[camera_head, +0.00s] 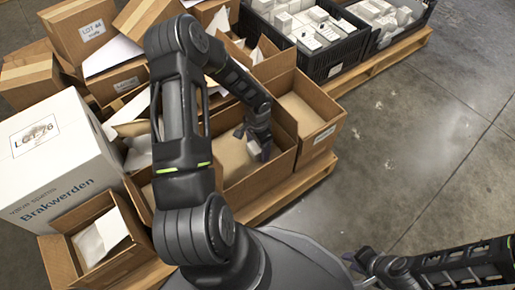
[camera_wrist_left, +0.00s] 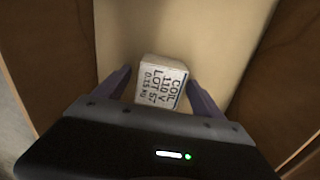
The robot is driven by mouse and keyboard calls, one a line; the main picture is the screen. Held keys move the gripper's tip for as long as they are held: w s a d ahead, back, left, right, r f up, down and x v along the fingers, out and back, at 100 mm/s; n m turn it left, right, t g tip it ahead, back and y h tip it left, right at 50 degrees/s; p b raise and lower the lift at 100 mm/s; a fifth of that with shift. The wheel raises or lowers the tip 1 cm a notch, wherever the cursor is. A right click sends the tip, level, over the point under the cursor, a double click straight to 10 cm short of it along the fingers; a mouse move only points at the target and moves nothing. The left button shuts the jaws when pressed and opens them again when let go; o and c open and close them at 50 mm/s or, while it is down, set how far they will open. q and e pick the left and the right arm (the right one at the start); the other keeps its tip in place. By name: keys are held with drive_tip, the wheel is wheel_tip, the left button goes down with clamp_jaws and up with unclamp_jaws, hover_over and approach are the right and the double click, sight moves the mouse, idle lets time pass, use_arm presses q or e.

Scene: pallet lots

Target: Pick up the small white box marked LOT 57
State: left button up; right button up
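The small white box (camera_wrist_left: 163,82) shows in the left wrist view, with printing that reads COIL, 110 V, LOT 57 and 0.15 kg. It sits inside an open brown carton (camera_head: 236,161). My left gripper (camera_head: 257,146) reaches down into this carton. In the left wrist view, its two fingers (camera_wrist_left: 158,88) are spread on either side of the box, with a visible gap at the left. In the head view the box (camera_head: 253,148) is small and partly hidden by the gripper. My right gripper (camera_head: 358,264) is at the lower right, over the floor, away from the cartons.
Carton walls (camera_wrist_left: 57,55) stand close on both sides of my left gripper. A large white box marked LOT 76 (camera_head: 60,165) and several open cartons stand at the left. Black crates (camera_head: 325,60) of white boxes are at the back. The floor at right is clear.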

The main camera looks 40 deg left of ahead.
use_arm(q)
drive_tip(key=c, duration=1.5)
drive_tip(key=shift+r, duration=0.1)
drive_tip(key=shift+c, duration=0.2)
wheel_tip(320, 180, up, 18)
drive_tip(key=p, duration=0.6)
